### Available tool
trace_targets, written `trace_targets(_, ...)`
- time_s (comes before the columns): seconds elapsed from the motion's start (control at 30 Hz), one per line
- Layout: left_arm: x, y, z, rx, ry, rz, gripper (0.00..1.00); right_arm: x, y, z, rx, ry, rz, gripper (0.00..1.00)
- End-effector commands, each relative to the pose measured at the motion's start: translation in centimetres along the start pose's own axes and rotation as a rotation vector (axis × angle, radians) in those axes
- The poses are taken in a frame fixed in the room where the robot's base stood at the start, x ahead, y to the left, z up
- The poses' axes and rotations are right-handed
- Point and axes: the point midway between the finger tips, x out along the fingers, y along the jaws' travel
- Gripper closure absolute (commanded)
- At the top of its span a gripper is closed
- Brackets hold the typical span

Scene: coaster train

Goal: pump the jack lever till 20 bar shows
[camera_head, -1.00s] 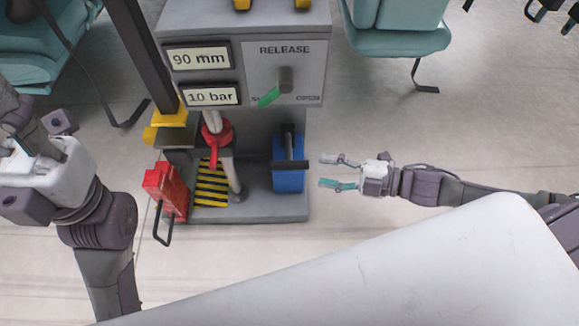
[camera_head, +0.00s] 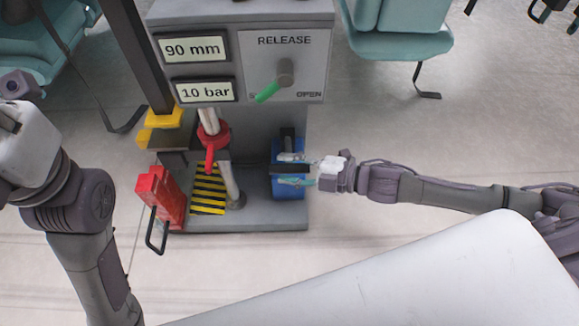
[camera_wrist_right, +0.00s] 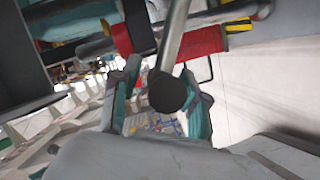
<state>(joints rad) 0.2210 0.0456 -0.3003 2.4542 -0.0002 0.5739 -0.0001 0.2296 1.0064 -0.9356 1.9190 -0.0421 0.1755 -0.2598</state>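The jack lever's dark handle (camera_head: 290,169) stands out in front of the blue block (camera_head: 288,190) at the unit's lower right. My right gripper (camera_head: 294,169) is open, with one finger on each side of the handle. In the right wrist view, a grey rod with a round black end (camera_wrist_right: 168,93) lies between the spread fingers; I cannot tell whether they touch it. The pressure display (camera_head: 206,91) reads 10 bar. My left gripper (camera_head: 22,140) is at the left edge, its fingers not visible.
Above the pressure display another display (camera_head: 192,47) reads 90 mm. A RELEASE panel (camera_head: 305,75) has a green-handled knob. A red collar (camera_head: 213,135), a red box (camera_head: 162,195) and yellow-black stripes (camera_head: 208,188) are left of the lever.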

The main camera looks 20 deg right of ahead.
Motion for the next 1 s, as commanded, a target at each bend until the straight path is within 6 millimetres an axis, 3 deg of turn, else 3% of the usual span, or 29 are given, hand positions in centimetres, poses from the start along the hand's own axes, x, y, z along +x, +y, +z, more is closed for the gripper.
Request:
trace_targets(0.03, 0.0, 0.0, 0.0, 0.0, 0.0, 0.0, 0.6, 0.0, 0.0, 0.0, 0.0, 0.0, 0.0, 0.69)
trace_targets(0.23, 0.0, 0.0, 0.0, 0.0, 0.0, 0.0, 0.6, 0.0, 0.0, 0.0, 0.0, 0.0, 0.0, 1.0)
trace_targets(0.5, 0.0, 0.0, 0.0, -0.001, 0.0, 0.0, 0.6, 0.0, -0.1, 0.0, 0.0, 0.0, 0.001, 1.0)
trace_targets(0.7, -0.4, 0.1, 0.1, 0.0, -0.006, 0.001, 0.6, 0.3, -1.4, 0.7, -0.055, 0.0, 0.025, 1.0)
trace_targets(0.97, 0.3, 0.1, -0.2, 0.002, 0.015, 0.007, 0.6, 0.3, -1.4, 0.7, -0.073, 0.0, 0.03, 1.0)
trace_targets(1.0, 0.3, 0.1, -0.2, 0.002, 0.016, 0.007, 0.6, 0.3, -1.4, 0.7, -0.073, 0.001, 0.029, 0.72)
